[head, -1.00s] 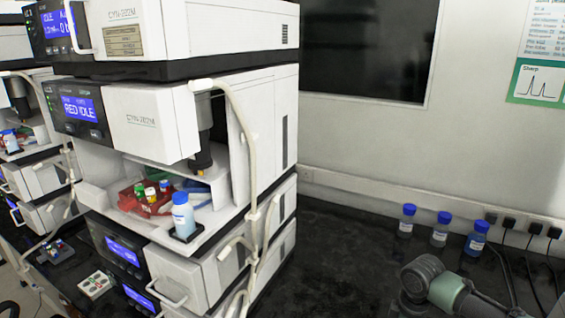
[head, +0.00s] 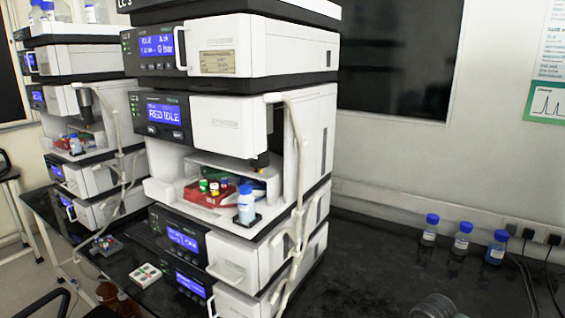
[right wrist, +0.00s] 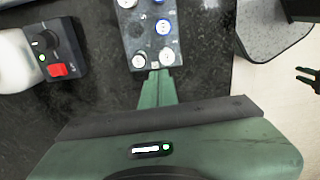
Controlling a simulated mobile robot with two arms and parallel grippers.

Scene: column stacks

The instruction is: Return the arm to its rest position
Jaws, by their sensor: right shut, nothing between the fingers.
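My right gripper (right wrist: 155,75) shows in the right wrist view, with its green fingers together and nothing between them. Its tips lie over or close to the near end of a grey rack (right wrist: 148,40) with several capped vials; I cannot tell the height between them. My left gripper is in neither view.
A tall instrument stack (head: 230,135) stands on the black bench (head: 385,255), its open bay holding a red vial rack (head: 205,195) and a blue-capped bottle (head: 246,205). Blue-capped bottles (head: 462,240) stand by the wall. A device with a red switch (right wrist: 58,70) is left of my right gripper.

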